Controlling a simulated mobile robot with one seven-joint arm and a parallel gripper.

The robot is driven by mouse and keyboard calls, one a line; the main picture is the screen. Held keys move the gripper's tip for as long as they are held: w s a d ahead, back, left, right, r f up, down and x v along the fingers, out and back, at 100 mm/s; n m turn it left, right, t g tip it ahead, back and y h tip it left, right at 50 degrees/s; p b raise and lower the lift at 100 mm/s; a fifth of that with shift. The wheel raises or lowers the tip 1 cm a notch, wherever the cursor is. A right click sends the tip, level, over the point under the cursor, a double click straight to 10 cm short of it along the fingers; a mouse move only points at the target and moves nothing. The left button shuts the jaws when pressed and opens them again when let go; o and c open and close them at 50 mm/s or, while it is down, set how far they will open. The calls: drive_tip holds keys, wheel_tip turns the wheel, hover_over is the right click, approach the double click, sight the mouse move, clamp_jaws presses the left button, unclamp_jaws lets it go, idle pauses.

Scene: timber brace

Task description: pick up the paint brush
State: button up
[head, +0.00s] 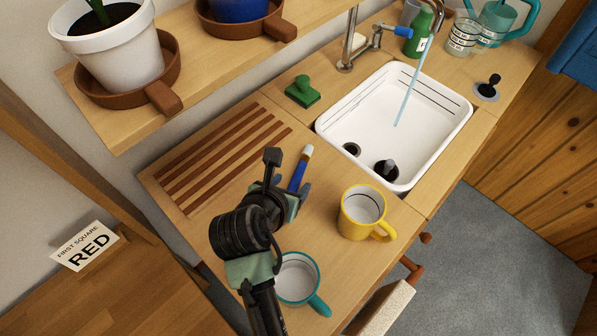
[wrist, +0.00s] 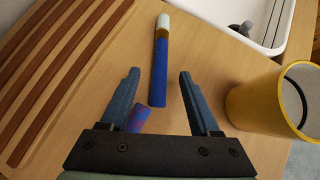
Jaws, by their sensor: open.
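The paint brush (head: 299,171), with a blue handle and a pale tip, lies on the wooden counter between the slatted drainboard and the yellow mug. In the wrist view the brush (wrist: 160,70) points away from me, its pale tip far and its blue end near. My gripper (head: 287,180) is open. In the wrist view my gripper (wrist: 158,76) shows its two fingers apart on either side of the blue handle, not touching it. I cannot tell how high the fingers are above the counter. A short blue and red piece (wrist: 138,119) shows beside the left finger.
A yellow mug (head: 362,212) stands close right of my gripper. A teal mug (head: 297,279) stands below my arm. Brown slats (head: 220,150) lie left, a white sink (head: 400,110) right. A wooden shelf (head: 110,115) with pots overhangs the upper left.

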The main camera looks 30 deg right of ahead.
sight(299, 173)
drive_tip(key=shift+x, duration=1.45)
drive_tip(key=shift+c, duration=0.3)
clamp_jaws()
